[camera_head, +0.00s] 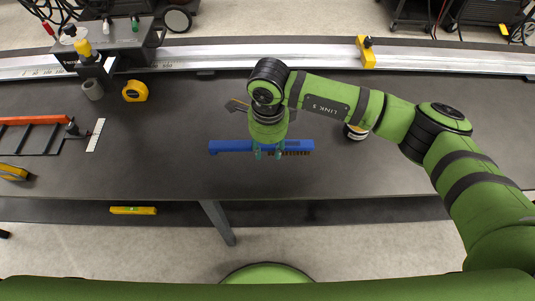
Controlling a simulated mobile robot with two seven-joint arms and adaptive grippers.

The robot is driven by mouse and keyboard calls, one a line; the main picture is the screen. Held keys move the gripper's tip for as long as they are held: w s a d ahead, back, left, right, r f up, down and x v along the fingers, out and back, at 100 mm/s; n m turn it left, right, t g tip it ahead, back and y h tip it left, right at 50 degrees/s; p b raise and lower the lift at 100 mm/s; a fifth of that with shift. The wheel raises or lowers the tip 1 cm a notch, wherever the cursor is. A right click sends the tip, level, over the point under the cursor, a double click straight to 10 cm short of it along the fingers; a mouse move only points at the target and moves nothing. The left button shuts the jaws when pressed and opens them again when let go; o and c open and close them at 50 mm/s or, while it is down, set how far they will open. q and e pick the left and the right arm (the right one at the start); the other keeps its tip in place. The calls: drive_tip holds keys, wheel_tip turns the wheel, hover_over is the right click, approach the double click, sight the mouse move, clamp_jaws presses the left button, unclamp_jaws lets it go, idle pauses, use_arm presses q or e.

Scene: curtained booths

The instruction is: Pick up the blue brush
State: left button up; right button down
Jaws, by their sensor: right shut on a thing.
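The blue brush (232,146) lies lengthwise left to right at the middle of the dark table, its brown bristles showing at the right part along its near side. My right gripper (267,155) comes down from above over the brush's middle. Its greenish fingers are shut on the brush, and the gripper body hides part of it. I cannot tell whether the brush touches the table. My left gripper is not in view.
A small can (355,132) is right of the brush, partly behind my arm. A metal rail (220,55) runs along the back.

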drive_tip(key=s+d+r+b, duration=0.2)
drive_tip(key=s+d+r, duration=0.3)
drive_tip(key=s, duration=0.5)
drive_tip(key=shift+d+r, duration=0.15)
drive_tip(key=shift+r, duration=0.5)
drive_tip(key=shift+s, duration=0.1)
drive_tip(key=c, duration=1.8)
unclamp_jaws()
